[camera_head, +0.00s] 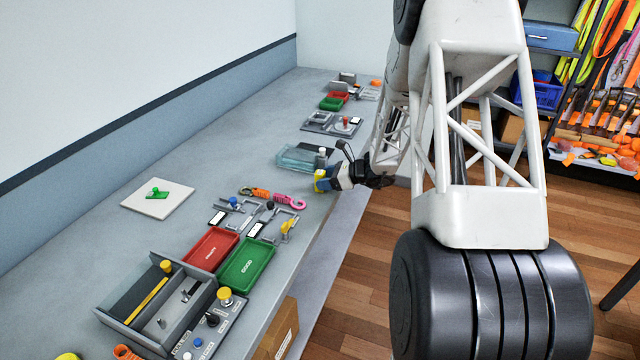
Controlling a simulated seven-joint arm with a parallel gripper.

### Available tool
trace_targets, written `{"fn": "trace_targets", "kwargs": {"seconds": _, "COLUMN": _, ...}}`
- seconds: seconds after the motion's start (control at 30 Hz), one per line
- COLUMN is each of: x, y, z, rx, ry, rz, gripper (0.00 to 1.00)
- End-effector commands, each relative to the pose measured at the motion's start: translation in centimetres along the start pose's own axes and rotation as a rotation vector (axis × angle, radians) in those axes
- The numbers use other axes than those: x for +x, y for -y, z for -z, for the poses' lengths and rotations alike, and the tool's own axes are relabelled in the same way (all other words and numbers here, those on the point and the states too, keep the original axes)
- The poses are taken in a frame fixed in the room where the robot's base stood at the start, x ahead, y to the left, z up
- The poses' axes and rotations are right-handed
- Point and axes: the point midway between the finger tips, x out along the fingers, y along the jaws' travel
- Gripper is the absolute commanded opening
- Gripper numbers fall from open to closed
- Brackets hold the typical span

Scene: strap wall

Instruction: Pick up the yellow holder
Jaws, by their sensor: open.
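A small yellow piece (320,181) shows right at the tip of my gripper (328,179), over the table's right edge area. It may be the yellow holder, but it is too small to tell, and whether the fingers touch it is unclear. My gripper is open and reaches in from the right, low near the table top. Another yellow piece (287,227) stands on a grey fixture nearer the camera. A yellow bar with a knob (150,299) lies across the grey box at the front left.
A clear glass-like tray (300,157) stands just behind my gripper. Red (211,247) and green (247,262) trays, a grey divided box (130,318) and a button panel (208,330) crowd the front. A white plate with a green piece (172,203) lies left; table around it is clear.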

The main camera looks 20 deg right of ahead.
Motion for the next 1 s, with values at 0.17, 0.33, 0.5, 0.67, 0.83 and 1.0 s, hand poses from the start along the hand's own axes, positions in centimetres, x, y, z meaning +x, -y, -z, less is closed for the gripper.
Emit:
{"fn": "trace_targets", "kwargs": {"seconds": 0.17, "x": 1.7, "y": 0.0, "z": 0.0, "rx": 0.000, "ry": 0.000, "rz": -0.001, "gripper": 0.62}}
{"fn": "trace_targets", "kwargs": {"seconds": 0.33, "x": 2.1, "y": 0.0, "z": 0.0, "rx": -0.001, "ry": 0.001, "rz": 0.000, "gripper": 0.62}}
{"fn": "trace_targets", "kwargs": {"seconds": 0.5, "x": 2.1, "y": 0.0, "z": 0.0, "rx": 0.000, "ry": 0.000, "rz": 0.000, "gripper": 0.62}}
{"fn": "trace_targets", "kwargs": {"seconds": 0.67, "x": 2.1, "y": 0.0, "z": 0.0, "rx": 0.000, "ry": 0.000, "rz": 0.000, "gripper": 0.62}}
{"fn": "trace_targets", "kwargs": {"seconds": 0.83, "x": 2.1, "y": 0.0, "z": 0.0, "rx": 0.000, "ry": 0.000, "rz": 0.000, "gripper": 0.59}}
{"fn": "trace_targets", "kwargs": {"seconds": 1.0, "x": 2.1, "y": 0.0, "z": 0.0, "rx": 0.000, "ry": 0.000, "rz": 0.000, "gripper": 0.33}}
